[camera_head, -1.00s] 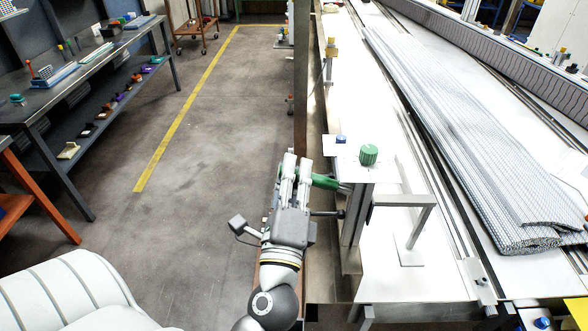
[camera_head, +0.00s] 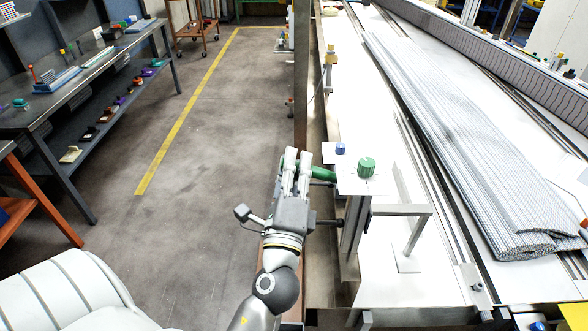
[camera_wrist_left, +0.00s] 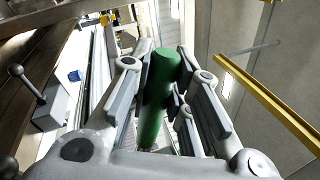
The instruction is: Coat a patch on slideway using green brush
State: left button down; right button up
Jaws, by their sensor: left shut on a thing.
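My left gripper (camera_head: 297,160) is shut on a green cylindrical handle (camera_head: 322,174), which I take to be the green brush. The handle also stands between the fingers in the left wrist view (camera_wrist_left: 157,95). In the head view it points right, toward the small white plate on the conveyor frame; its far end and any bristles are hidden or cannot be made out. The slideway is not clearly identifiable; long metal rails (camera_head: 425,185) run along the white conveyor bed. My right gripper is not in view.
A green knob (camera_head: 367,167) and a blue knob (camera_head: 340,149) sit on the white plate (camera_head: 352,186) beside the gripper. A grey bracket (camera_head: 408,212) stands to the right. A ribbed grey mat (camera_head: 470,150) lies on the conveyor. A workbench (camera_head: 85,75) stands left, with clear floor between.

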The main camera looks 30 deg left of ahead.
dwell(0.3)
pick_arm(q)
jog(key=s+a, duration=0.3)
jog(key=a, duration=0.2)
dwell(0.4)
jog(key=shift+a, duration=0.15)
jog(key=shift+s+a, duration=0.4)
jog(key=shift+a, duration=0.25)
jog(key=shift+s+a, duration=0.4)
jog(key=shift+a, duration=0.2)
dwell(0.7)
